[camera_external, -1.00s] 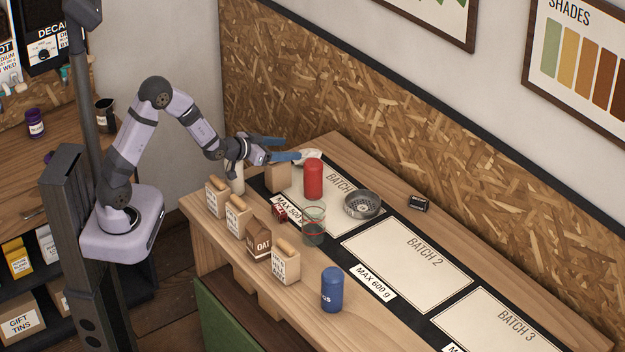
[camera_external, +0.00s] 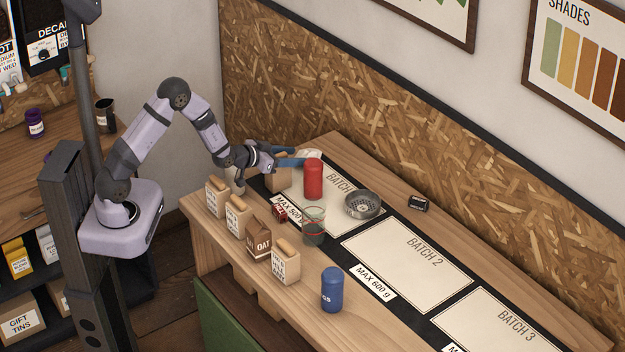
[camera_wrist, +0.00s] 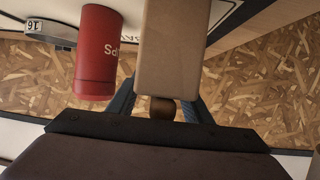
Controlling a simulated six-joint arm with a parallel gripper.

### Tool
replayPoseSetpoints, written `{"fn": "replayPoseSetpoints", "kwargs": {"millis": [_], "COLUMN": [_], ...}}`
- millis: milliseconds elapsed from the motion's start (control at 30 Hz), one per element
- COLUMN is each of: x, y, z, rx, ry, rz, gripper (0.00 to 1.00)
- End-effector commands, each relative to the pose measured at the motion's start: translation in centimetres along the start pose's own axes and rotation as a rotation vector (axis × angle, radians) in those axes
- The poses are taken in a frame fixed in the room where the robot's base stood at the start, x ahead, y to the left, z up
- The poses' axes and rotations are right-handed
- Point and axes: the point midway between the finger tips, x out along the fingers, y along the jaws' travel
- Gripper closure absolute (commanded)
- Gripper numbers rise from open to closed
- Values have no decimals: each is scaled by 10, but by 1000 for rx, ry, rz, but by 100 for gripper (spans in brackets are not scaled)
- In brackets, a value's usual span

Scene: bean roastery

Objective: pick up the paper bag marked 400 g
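A tan paper bag (camera_external: 276,186) stands at the left end of the Batch 1 card, partly hidden by my gripper. Its marking does not show in either view. My gripper (camera_external: 292,158) is at its top. In the wrist view, my blue fingers (camera_wrist: 160,108) lie on both sides of the bag's rolled brown top (camera_wrist: 162,107), with gaps beside it, so the gripper is open. The bag's body (camera_wrist: 172,45) shows beyond. Other labelled paper bags stand along the front edge: one (camera_external: 216,199), a second (camera_external: 238,217) and a third (camera_external: 286,266). Their print is too small to read.
A red canister (camera_external: 313,180) stands close right of the bag, also in the wrist view (camera_wrist: 97,60). Batch 2 (camera_external: 405,265) is clear.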

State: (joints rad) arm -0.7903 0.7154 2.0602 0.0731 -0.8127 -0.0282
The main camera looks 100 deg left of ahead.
Motion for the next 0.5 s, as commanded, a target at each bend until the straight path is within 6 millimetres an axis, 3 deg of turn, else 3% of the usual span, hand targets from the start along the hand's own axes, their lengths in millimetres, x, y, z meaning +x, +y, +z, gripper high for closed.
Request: {"fn": "replayPoseSetpoints", "kwargs": {"millis": [33, 167, 500], "x": [0, 0, -1], "y": [0, 0, 0], "z": [0, -2, -4], "rx": [0, 0, 0], "ry": [0, 4, 5], "rz": [0, 0, 0], "gripper": [68, 96, 96]}}
